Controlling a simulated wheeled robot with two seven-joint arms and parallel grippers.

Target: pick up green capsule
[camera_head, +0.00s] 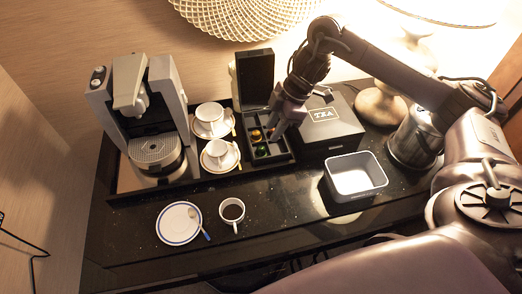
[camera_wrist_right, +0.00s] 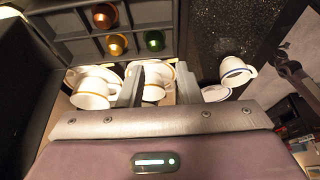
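The green capsule (camera_head: 261,151) sits in a compartment of the dark divided capsule box (camera_head: 284,157). It also shows in the right wrist view (camera_wrist_right: 154,40), in a compartment beside an orange-brown capsule (camera_wrist_right: 117,43). A red-brown capsule (camera_wrist_right: 104,14) lies in another compartment. My right gripper (camera_head: 275,132) is over the box, close to the capsules and to the right of the green one in the head view. In the wrist view its two fingers (camera_wrist_right: 158,78) stand apart with no capsule between them. My left gripper is not in view.
A coffee machine (camera_head: 150,120) and two white cups (camera_head: 209,113) on saucers stand left of the box. A black tea box (camera_head: 328,125) and a metal bin (camera_head: 355,170) stand to the right. A plate (camera_head: 179,223) and a coffee-filled cup (camera_head: 232,211) are in front.

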